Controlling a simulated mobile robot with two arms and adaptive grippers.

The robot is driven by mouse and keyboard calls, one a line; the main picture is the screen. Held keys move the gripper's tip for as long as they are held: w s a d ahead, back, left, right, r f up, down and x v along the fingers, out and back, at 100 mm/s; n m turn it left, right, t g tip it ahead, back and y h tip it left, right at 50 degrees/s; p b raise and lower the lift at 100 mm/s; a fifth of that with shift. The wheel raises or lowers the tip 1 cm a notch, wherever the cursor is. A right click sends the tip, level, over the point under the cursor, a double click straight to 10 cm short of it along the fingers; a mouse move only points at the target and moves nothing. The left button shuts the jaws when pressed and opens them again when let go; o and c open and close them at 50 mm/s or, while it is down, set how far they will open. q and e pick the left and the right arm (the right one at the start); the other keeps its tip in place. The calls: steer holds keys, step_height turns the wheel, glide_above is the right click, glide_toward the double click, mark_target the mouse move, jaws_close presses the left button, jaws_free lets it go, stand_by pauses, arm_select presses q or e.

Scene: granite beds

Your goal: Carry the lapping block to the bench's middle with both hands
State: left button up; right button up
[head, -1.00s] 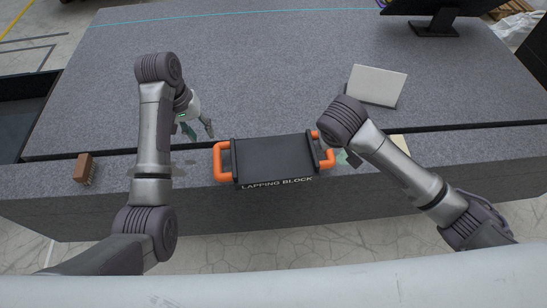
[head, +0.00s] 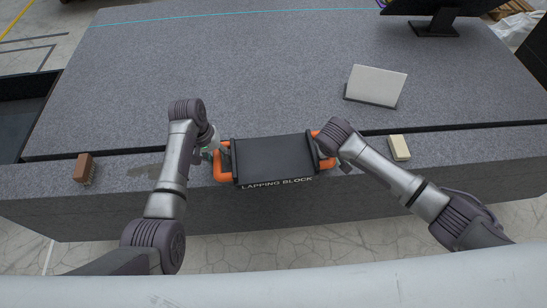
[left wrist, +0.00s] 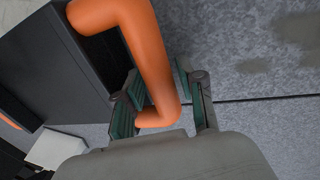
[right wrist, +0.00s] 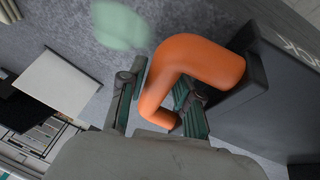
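The lapping block (head: 275,158) is a dark slab with an orange handle at each end, lying flat near the bench's front edge. My left gripper (head: 213,150) is at the left handle (head: 221,168). In the left wrist view, its open fingers (left wrist: 162,100) stand on either side of the orange bar (left wrist: 153,60). My right gripper (head: 341,160) is at the right handle (head: 327,162). In the right wrist view, its open fingers (right wrist: 158,100) straddle the orange bar (right wrist: 190,58). In the head view my wrists partly hide both handles.
The granite bench (head: 200,60) has wide clear room behind the block, past a dark groove. A brown brush (head: 84,167) lies at the left and a cream block (head: 400,148) at the right. A whitish tilted panel (head: 376,84) and a monitor (head: 436,22) stand farther back.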

arm_select(q)
jaws_close()
arm_select(e)
jaws_close()
